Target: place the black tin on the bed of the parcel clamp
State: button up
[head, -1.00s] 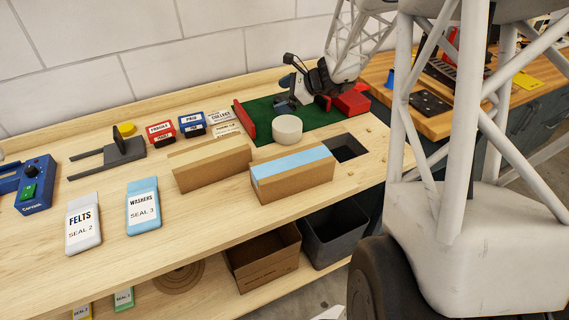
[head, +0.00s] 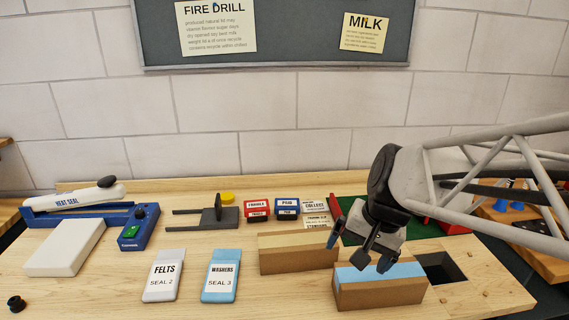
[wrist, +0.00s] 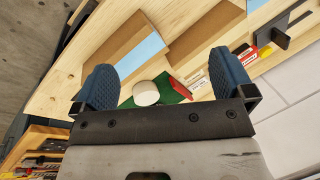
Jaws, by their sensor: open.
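I cannot make out a black tin in either view. What looks like the parcel clamp has a green bed (head: 352,236) and a red jaw (head: 335,211); my arm hides much of it in the head view. In the wrist view, a white round thing (wrist: 146,93) stands on the green bed (wrist: 182,97), beside the red jaw (wrist: 173,83). My gripper (head: 377,254) is open and empty, pointing down near the blue-topped carton (head: 372,295). Its two blue fingers (wrist: 163,80) are wide apart in the wrist view.
A plain carton (head: 298,262) stands left of the blue-topped one. Felts (head: 163,275) and washers (head: 220,275) packs, a dark grey forked fixture (head: 212,217) and a heat sealer (head: 100,205) lie leftward. A small black knob-like thing (head: 16,303) lies front left.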

jog(key=s+n+h, duration=0.3)
jog(key=s+n, duration=0.2)
jog(key=s, duration=0.3)
jog(key=shift+s+r+t, duration=0.2)
jog(key=shift+r+t, duration=0.1)
